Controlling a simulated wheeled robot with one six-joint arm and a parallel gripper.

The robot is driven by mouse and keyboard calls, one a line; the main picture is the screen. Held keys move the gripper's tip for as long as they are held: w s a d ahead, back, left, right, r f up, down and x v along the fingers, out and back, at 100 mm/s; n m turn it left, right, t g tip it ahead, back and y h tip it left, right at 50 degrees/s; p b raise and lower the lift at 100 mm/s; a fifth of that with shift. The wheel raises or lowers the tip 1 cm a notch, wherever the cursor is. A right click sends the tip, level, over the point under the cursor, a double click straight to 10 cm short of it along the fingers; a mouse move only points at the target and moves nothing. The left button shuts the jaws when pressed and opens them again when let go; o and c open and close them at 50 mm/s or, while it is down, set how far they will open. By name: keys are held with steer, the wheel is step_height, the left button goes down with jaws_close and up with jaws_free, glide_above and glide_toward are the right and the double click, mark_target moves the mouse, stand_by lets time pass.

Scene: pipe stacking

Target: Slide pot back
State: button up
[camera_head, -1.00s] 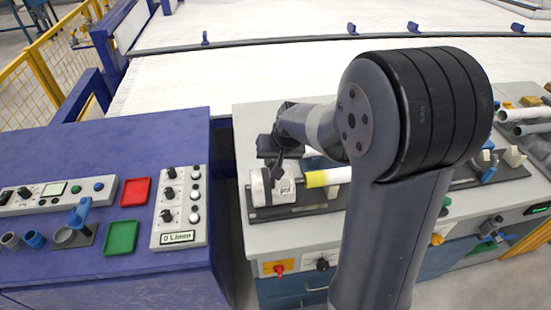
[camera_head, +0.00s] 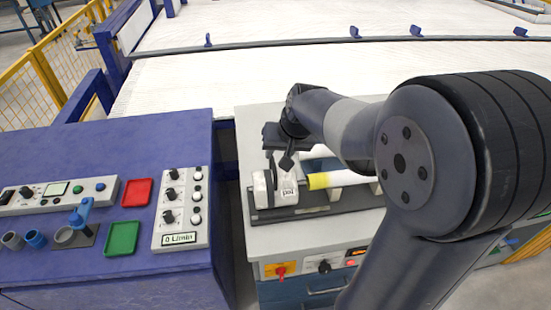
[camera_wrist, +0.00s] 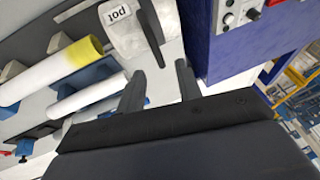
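The pot (camera_head: 288,190) is a white block with a "pot" label, on a dark base on the grey bench. It also shows in the wrist view (camera_wrist: 126,36), with a dark upright bar (camera_wrist: 151,32) at its side. A white pipe with a yellow end (camera_head: 320,181) lies just right of the pot, its end facing it; it shows in the wrist view (camera_wrist: 50,80). My gripper (camera_wrist: 160,76) has its two dark fingers apart, with only bench surface between them. The fingertips are close to the pot; contact cannot be told. In the head view my gripper (camera_head: 287,160) partly covers the pot's back.
A second white pipe (camera_wrist: 88,95) lies alongside the first on supports. A blue console (camera_head: 100,250) with a knob panel (camera_head: 182,208), a red tray (camera_head: 137,192) and a green tray (camera_head: 122,238) stands at the left. My arm hides the bench's right part.

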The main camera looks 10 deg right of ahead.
mark_target(272, 164)
steer(key=v, duration=0.4)
steer(key=shift+s+r, duration=0.1)
steer(key=shift+r, duration=0.25)
steer(key=x, duration=1.1)
steer(key=shift+d+p, duration=0.15)
steer(key=shift+p, duration=0.2)
steer(key=shift+s+d, duration=0.1)
steer(key=shift+d, duration=0.75)
steer(key=shift+a, duration=0.15)
